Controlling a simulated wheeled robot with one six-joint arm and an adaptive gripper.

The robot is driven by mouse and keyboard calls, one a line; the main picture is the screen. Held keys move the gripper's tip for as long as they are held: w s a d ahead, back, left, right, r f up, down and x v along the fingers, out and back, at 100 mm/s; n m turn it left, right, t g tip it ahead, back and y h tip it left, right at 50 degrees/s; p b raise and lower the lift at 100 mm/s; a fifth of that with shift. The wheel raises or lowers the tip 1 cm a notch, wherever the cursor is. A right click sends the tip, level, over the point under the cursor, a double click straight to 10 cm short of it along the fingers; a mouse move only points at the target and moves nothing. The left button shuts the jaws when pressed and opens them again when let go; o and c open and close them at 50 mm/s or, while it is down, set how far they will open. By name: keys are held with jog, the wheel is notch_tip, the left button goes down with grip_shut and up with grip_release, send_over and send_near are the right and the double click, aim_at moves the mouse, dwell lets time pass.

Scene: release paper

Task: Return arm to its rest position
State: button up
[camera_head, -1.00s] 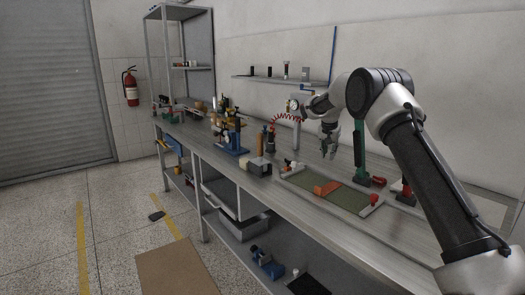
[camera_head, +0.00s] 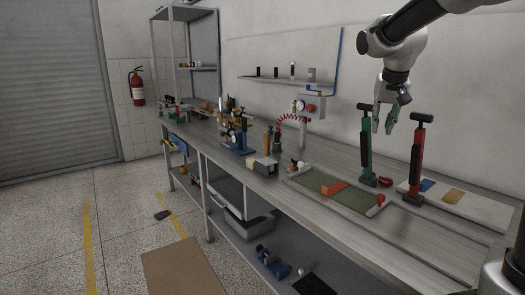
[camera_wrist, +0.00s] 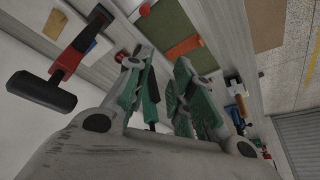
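My gripper (camera_head: 384,126) hangs from the raised arm at the upper right of the head view, fingers down, clear of the bench. It is in front of or beside the green upright tool (camera_head: 366,150); the depth between them is hard to tell. In the wrist view, the two fingers of my gripper (camera_wrist: 164,62) with green inner faces stand apart. I see nothing held between them.
The workbench (camera_head: 330,228) runs along the wall. A red upright tool (camera_head: 416,160) stands right of the green one. A green mat (camera_head: 355,198) with an orange piece (camera_head: 333,187) lies before them. A wall shelf (camera_head: 285,81) is behind. The floor at left is mostly clear.

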jog(key=s+f+n, duration=0.1)
jog(key=s+f, duration=0.2)
jog(key=s, duration=1.3)
jog(key=s+d+f+n+y, duration=0.1)
jog(key=s+f, duration=0.3)
jog(key=s, duration=1.1)
jog(key=shift+s+n, duration=0.4)
jog(key=shift+n, duration=0.3)
jog(key=shift+d, duration=0.2)
